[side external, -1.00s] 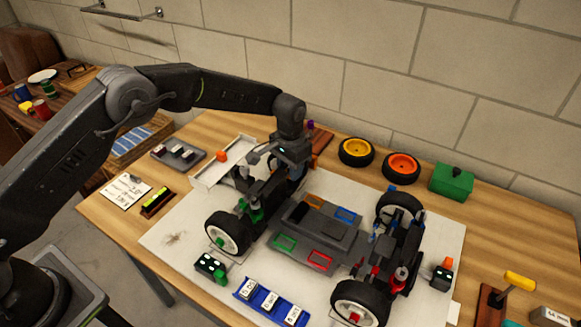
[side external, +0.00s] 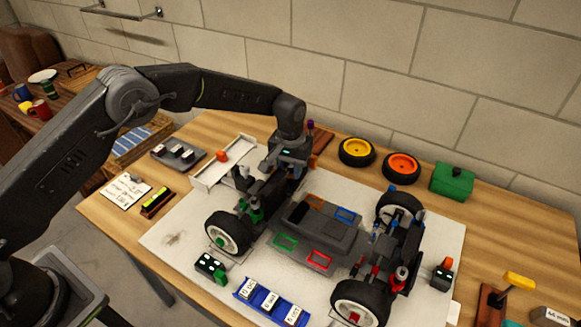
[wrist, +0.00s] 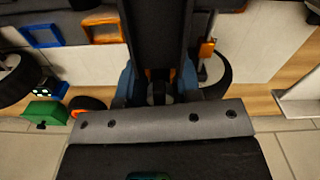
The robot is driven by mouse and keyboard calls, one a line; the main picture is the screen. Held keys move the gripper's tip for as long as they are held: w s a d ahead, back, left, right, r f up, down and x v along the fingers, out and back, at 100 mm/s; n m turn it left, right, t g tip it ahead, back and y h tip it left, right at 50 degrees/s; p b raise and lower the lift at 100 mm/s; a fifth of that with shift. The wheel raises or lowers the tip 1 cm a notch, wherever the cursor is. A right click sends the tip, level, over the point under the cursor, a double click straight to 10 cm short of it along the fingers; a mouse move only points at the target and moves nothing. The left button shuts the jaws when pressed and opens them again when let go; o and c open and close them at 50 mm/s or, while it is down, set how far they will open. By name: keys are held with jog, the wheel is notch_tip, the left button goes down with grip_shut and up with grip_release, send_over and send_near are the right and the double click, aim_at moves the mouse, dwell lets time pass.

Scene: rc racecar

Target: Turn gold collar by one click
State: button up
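The race car (side external: 320,225) stands on a white mat, with coloured fittings at its corners. My gripper (side external: 283,172) points down over the car's far left corner, close to a dark upright part there. In the wrist view my gripper (wrist: 157,88) has blue-grey fingers on either side of a dark tower (wrist: 158,35). A small gold patch shows between the fingers, partly hidden. An orange-gold piece (wrist: 207,48) sits just right of the tower; I cannot tell whether it is the gold collar. Finger contact is hidden. A green collar (side external: 256,213) is on the near left corner.
Yellow (side external: 356,152) and orange (side external: 401,167) wheels and a green box (side external: 452,181) lie behind the car. A white tray (side external: 208,178) is left of my gripper. A blue card tray (side external: 268,302) lies in front. The wall is close behind the table.

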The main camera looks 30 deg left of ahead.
jog(key=o, duration=0.5)
jog(key=shift+c, duration=0.2)
notch_tip(320, 180, up, 14)
dwell(0.6)
jog(key=s+a+r+t, duration=0.1)
jog(key=s+a+r, duration=0.3)
jog(key=s+r, duration=0.4)
jog(key=s+a+r+t, duration=0.2)
jog(key=s+a+r, duration=0.3)
jog(key=s+r, duration=0.25)
jog(key=s+a+f+m+t, duration=0.1)
jog(key=s+a+f, duration=0.1)
jog(key=s, duration=0.8)
jog(key=s+a+f+t, duration=0.1)
jog(key=s+a+f, duration=0.1)
jog(key=s, duration=0.7)
jog(key=shift+s+a+f+m+t, duration=0.2)
jog(key=shift+s+f+m+t, duration=0.1)
jog(key=shift+s+m, duration=0.1)
jog(key=shift+w, duration=0.1)
